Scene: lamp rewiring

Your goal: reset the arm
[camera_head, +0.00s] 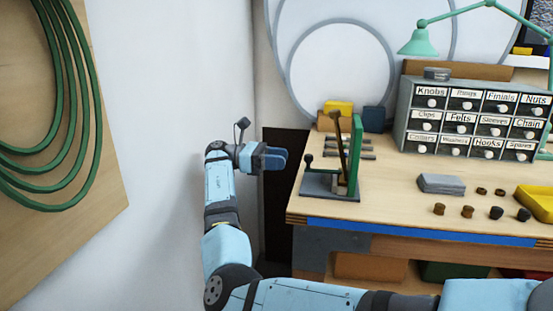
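My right arm reaches in from the lower right, runs left along the bottom of the head view, then bends up. My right gripper (273,158) points right, in front of the white wall and the dark gap at the left end of the workbench (420,226). It is apart from the bench and left of the green-framed lever press (354,158). I see nothing held in it. Its fingers are small and seen from the side, so whether they are open is unclear. My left gripper is not in view.
A grey labelled drawer cabinet (470,121) and green desk lamp (418,44) stand at the back right. A grey block (441,184), several small dark knobs and a yellow tray (538,203) lie on the bench. A board with green cable coils (75,165) hangs at left.

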